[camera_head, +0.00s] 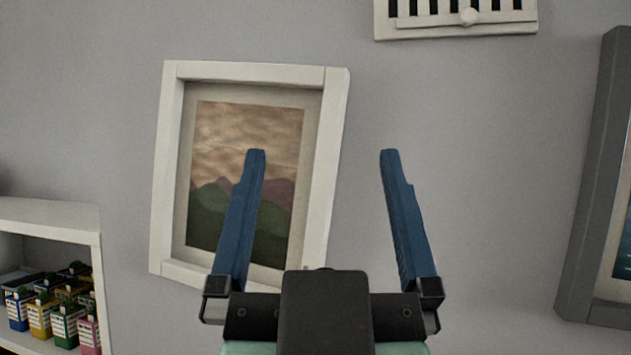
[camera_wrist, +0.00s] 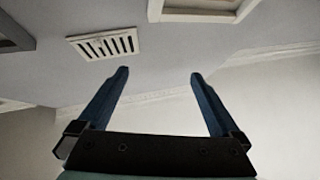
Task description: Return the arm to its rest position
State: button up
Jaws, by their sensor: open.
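My gripper (camera_head: 320,155) stands in the lower middle of the head view, its two blue fingers spread wide and pointing up. Nothing is between the fingers. In the head view the left finger overlaps a white-framed landscape picture (camera_head: 245,120); I cannot tell how far the wall is from the fingertips. The wrist view also shows my gripper (camera_wrist: 158,75) open and empty, with a pale wall and ceiling moulding beyond it. The rest of my arm is mostly hidden below the gripper's dark body.
A white vent (camera_head: 460,20) is on the wall at the top; it also shows in the wrist view (camera_wrist: 105,44). A grey-framed picture (camera_head: 590,190) hangs at the right. A white shelf (camera_head: 50,215) at the lower left holds several small colourful cartons (camera_head: 65,325).

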jog(key=shift+s+a+r+t, duration=0.25)
jog(key=shift+s+r+t, duration=0.25)
jog(key=shift+s+r, duration=0.55)
notch_tip(320, 180, down, 4)
jog(key=b, duration=0.4)
jog(key=shift+w+f, duration=0.1)
jog(key=shift+f, duration=0.05)
